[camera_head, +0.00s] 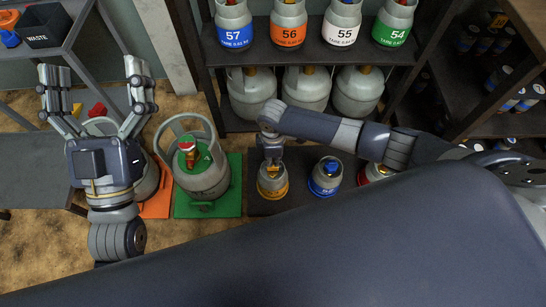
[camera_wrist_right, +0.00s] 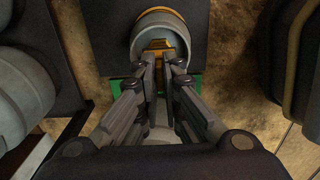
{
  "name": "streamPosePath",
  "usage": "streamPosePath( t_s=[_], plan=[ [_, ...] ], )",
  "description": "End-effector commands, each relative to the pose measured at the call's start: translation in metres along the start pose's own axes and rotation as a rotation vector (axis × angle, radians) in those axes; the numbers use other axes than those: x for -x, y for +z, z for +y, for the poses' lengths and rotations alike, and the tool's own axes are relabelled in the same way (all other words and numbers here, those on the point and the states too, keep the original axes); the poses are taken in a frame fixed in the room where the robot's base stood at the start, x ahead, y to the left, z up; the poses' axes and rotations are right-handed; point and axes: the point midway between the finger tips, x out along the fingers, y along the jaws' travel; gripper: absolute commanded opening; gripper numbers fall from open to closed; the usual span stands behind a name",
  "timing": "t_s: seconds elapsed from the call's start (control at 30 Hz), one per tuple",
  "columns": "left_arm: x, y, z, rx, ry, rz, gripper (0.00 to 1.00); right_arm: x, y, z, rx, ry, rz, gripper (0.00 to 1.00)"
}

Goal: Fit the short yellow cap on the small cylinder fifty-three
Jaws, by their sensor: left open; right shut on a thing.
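A small grey cylinder (camera_head: 272,190) with a yellow-orange band stands on the dark platform under my right gripper; no number is readable on it. My right gripper (camera_head: 271,162) points down at its top and is shut on a yellow cap. In the right wrist view the cap (camera_wrist_right: 159,46) shows inside the cylinder's round collar (camera_wrist_right: 142,35), at the fingertips (camera_wrist_right: 162,62). Fingers hide part of the cap, and I cannot tell whether it is seated. My left gripper (camera_head: 97,80) is open and empty, raised at the left.
Small cylinders with blue (camera_head: 325,178) and red (camera_head: 372,173) marks stand to the right. A large grey cylinder (camera_head: 203,170) stands on a green mat (camera_head: 228,203), beside an orange mat (camera_head: 157,204). Shelves behind hold more cylinders, labelled 57 to 54. A waste bin (camera_head: 45,25) is top left.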

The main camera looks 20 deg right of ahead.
Motion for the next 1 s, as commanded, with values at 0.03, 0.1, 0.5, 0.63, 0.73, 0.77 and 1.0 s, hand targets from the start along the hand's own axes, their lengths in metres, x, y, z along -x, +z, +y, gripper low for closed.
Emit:
streamPosePath(
  t_s=[0.03,0.1,0.5,0.63,0.73,0.77,1.0],
  plan=[
    [0.000,0.001,0.000,0.000,0.000,-0.008,0.89,0.000,0.000,0.000,0.000,0.000,0.000,0.00],
    [-0.001,0.003,0.000,0.000,0.000,-0.017,0.89,0.000,0.000,0.000,0.000,0.000,0.000,0.00],
    [0.001,0.017,-0.002,-0.002,-0.004,-0.086,0.89,0.000,0.000,0.000,0.000,0.000,0.000,0.00],
    [0.001,0.021,-0.002,-0.003,-0.005,-0.108,0.89,0.000,0.000,0.000,0.000,0.000,0.000,0.00],
    [0.001,0.023,-0.003,-0.004,-0.005,-0.119,0.89,0.000,0.000,0.000,0.000,0.000,0.000,0.00],
    [0.001,0.024,-0.003,-0.004,-0.006,-0.124,0.89,0.000,0.000,0.000,0.000,0.000,0.000,0.00],
    [0.002,0.030,-0.004,-0.006,-0.007,-0.161,0.89,0.000,0.000,0.000,0.000,0.000,0.000,0.00]
  ],
)
